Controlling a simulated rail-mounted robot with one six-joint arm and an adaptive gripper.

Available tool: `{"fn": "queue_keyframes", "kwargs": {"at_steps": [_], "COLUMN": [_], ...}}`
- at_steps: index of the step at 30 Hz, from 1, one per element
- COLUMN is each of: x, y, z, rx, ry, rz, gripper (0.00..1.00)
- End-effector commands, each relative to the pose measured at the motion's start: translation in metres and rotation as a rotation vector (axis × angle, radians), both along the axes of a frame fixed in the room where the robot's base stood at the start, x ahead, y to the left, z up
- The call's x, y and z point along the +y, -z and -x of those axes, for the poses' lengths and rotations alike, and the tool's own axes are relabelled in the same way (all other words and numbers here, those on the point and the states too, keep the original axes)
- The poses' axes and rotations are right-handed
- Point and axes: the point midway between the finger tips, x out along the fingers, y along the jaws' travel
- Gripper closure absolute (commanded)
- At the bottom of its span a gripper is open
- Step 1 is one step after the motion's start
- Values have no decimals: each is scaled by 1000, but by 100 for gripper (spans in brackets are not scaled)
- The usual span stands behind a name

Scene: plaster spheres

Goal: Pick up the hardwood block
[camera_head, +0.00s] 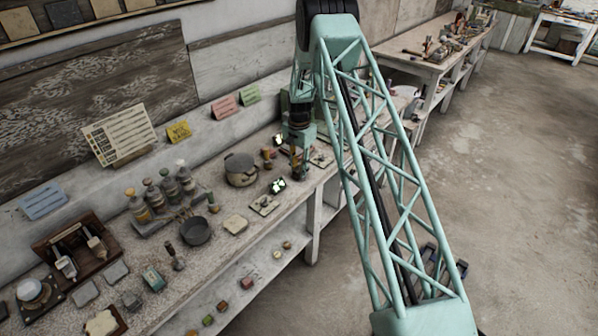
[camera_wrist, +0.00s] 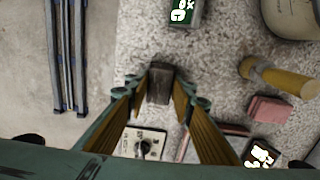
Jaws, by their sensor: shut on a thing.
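The hardwood block (camera_wrist: 160,84) is a small dark brown block in the wrist view. It sits between the tips of my gripper (camera_wrist: 161,88), which is shut on it. Whether the block touches the speckled bench top cannot be told. In the head view my gripper (camera_head: 298,165) points down over the bench, past the pot; the block cannot be made out clearly there.
In the head view a lidded pot (camera_head: 240,170) stands left of the gripper. The bench's front edge is close.

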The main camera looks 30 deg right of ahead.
Motion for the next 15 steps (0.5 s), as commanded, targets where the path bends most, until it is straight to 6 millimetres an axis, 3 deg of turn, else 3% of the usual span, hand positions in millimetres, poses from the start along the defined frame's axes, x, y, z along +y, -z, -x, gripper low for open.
{"fn": "queue_keyframes", "kwargs": {"at_steps": [15], "x": [1], "y": [-30], "z": [3], "rx": [0], "ry": [0], "rz": [0], "gripper": [88]}}
